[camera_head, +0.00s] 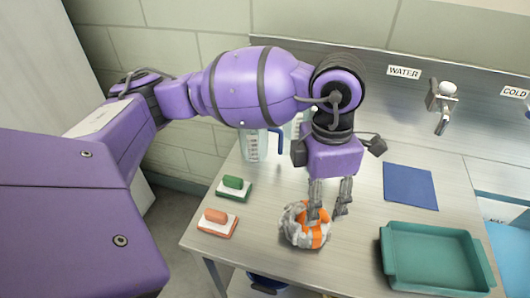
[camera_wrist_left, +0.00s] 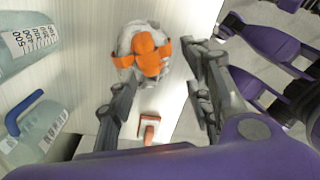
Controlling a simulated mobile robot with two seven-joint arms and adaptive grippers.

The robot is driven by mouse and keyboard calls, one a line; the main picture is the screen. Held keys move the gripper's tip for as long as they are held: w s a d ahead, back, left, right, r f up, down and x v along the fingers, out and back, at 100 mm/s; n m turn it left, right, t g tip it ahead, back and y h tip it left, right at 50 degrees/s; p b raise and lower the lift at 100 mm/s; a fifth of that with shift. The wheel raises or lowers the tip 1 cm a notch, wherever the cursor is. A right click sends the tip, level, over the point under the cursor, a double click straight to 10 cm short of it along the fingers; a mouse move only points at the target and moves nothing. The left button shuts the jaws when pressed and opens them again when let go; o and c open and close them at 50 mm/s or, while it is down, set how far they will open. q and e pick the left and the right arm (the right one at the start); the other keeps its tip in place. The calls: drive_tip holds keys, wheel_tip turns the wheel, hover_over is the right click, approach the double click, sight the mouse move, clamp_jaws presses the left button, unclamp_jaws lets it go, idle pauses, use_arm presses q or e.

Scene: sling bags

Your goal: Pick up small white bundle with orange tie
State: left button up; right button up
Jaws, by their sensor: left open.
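The small white bundle with an orange tie (camera_head: 304,226) sits on the table near its front edge. It also shows at the top of the left wrist view (camera_wrist_left: 143,50), white-grey with orange bands. My left gripper (camera_head: 329,208) points down at the bundle from above. Its two fingers are apart, one in front of or against the bundle and the other to its right. In the left wrist view the open fingers (camera_wrist_left: 160,82) reach toward the bundle, with nothing clearly held between them. Whether a finger touches it I cannot tell. My right gripper is not in view.
A clear measuring jug (camera_head: 252,146) stands behind. A blue mat (camera_head: 410,186) and a teal tray (camera_head: 432,260) are to the right. A tap (camera_head: 441,104) is on the back wall.

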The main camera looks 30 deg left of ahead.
sight(291, 222)
use_arm(q)
drive_tip(key=shift+w+a+r+y, duration=0.3)
drive_tip(key=shift+w+a, duration=0.35)
drive_tip(key=shift+a, duration=0.05)
drive_tip(key=shift+w+a+f+t, duration=0.1)
drive_tip(key=shift+a+f+t, duration=0.1)
drive_tip(key=shift+t, duration=0.1)
drive_tip(key=f, duration=0.7)
drive_tip(key=shift+s+d+p, duration=0.3)
drive_tip(key=shift+s+d, duration=0.1)
drive_tip(key=shift+c, duration=0.5)
drive_tip(key=shift+r, duration=0.15)
clamp_jaws()
